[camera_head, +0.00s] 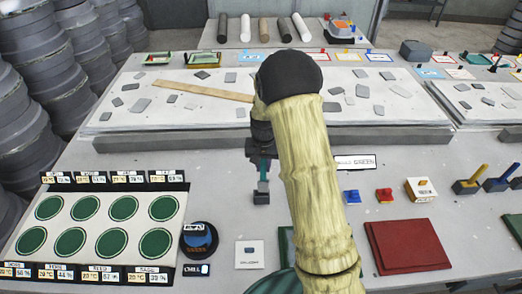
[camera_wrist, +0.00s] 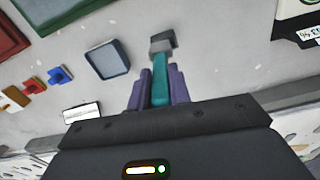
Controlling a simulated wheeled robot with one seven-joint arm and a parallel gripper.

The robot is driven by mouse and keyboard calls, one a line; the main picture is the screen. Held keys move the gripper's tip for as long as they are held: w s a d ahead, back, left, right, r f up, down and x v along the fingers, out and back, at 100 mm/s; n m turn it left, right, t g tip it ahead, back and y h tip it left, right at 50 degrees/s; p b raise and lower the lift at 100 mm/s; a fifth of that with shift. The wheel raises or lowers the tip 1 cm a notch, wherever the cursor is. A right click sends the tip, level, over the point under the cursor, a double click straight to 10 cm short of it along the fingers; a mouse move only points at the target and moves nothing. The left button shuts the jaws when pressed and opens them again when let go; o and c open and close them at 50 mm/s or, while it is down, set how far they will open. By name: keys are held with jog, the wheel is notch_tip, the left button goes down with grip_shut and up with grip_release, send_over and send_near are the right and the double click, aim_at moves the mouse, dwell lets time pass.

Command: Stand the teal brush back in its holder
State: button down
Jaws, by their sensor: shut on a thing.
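My gripper (camera_wrist: 160,78) is shut on the teal brush (camera_wrist: 160,90), its purple fingers on either side of the handle. Beyond the fingers the brush ends in a grey band and a dark end. In the head view the brush (camera_head: 263,172) hangs upright below my gripper, dark end down; I cannot tell whether that end touches the table. A small dark blue-grey square box (camera_wrist: 107,60) stands beside the brush in the wrist view; it may be the holder. My arm hides that spot in the head view.
A blue piece (camera_head: 351,196), a red piece (camera_head: 384,195) and a dark red board (camera_head: 407,246) lie to the right. Yellow-handled (camera_head: 470,180) and blue-handled tools stand at the far right. A round dark device (camera_head: 199,239) and a mat with green discs (camera_head: 100,225) lie left.

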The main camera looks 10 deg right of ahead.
aim_at(262, 176)
jog(key=shift+n, duration=0.6)
jog(key=r+p, duration=0.1)
jog(key=p, duration=0.1)
jog(key=w+r+p, duration=0.1)
jog(key=r+p, duration=0.1)
jog(key=p, duration=0.1)
jog(key=r+p, duration=0.2)
jog(key=p, duration=0.1)
jog(key=shift+w, duration=0.3)
jog(key=shift+f, duration=0.15)
jog(key=shift+f+b, duration=4.1)
jog(key=shift+f, duration=1.75)
jog(key=shift+f+b, duration=0.35)
jog(key=shift+f, duration=0.1)
jog(key=c, duration=1.2)
grip_release()
